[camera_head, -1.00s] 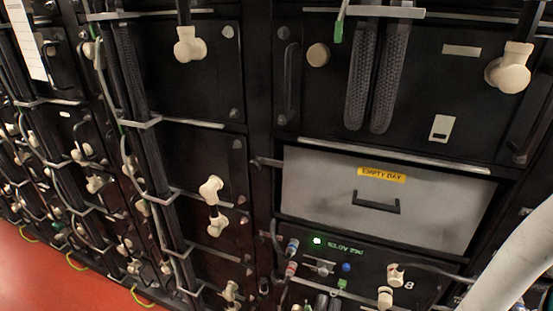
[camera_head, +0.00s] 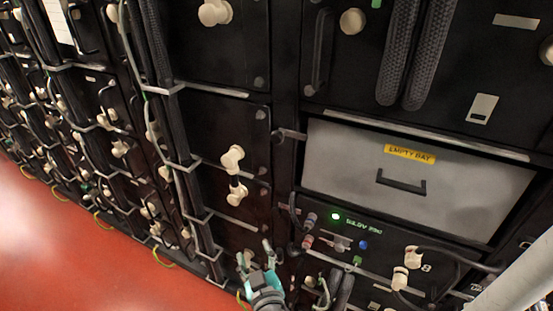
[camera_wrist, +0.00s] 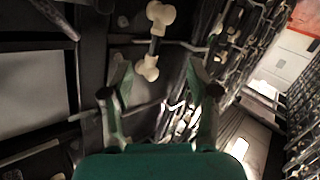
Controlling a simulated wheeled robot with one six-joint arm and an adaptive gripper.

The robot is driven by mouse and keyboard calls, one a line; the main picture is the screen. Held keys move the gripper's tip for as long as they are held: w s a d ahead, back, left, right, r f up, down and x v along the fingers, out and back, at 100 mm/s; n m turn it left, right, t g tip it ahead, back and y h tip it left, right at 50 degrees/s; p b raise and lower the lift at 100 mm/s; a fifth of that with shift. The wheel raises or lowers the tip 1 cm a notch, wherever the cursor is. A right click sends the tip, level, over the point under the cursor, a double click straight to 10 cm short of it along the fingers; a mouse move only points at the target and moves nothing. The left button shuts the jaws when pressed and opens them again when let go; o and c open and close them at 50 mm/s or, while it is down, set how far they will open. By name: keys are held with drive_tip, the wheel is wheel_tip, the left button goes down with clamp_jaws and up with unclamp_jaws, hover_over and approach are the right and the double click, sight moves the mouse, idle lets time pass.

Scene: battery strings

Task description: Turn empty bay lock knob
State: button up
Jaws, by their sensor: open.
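The empty bay's pale grey panel (camera_head: 335,165) has a yellow "EMPTY BAY" label (camera_head: 410,154) and a dark handle (camera_head: 401,183). A small dark knob-like fitting (camera_head: 290,134) sticks out at the panel's left edge; I cannot tell how it is turned. My gripper (camera_head: 254,253) is below and left of this fitting, apart from it, open and empty. In the wrist view, my gripper (camera_wrist: 161,84) has its fingers spread, with the rack behind them. A grey panel, probably the bay's, shows at the left (camera_wrist: 32,88). The knob is not clearly identifiable there.
Cream cable connectors (camera_head: 233,158) stick out left of the bay; similar ones show beyond my fingers (camera_wrist: 150,68). A lit unit with a green light (camera_head: 336,216) and cables sits below the bay. Red floor (camera_head: 70,250) is clear at lower left.

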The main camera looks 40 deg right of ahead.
drive_tip(key=w+d+r+m+g+h, duration=0.1)
drive_tip(key=w+d+r+m+h, duration=0.15)
drive_tip(key=r, duration=0.35)
drive_tip(key=w+d+r+m+g+h, duration=0.1)
drive_tip(key=w+r+m+h, duration=0.25)
drive_tip(key=r, duration=0.25)
drive_tip(key=m+g+h, duration=0.3)
drive_tip(key=m+g, duration=0.3)
drive_tip(key=m, duration=0.2)
approach(275, 139)
drive_tip(key=x, duration=1)
drive_tip(key=shift+d, duration=0.3)
clamp_jaws()
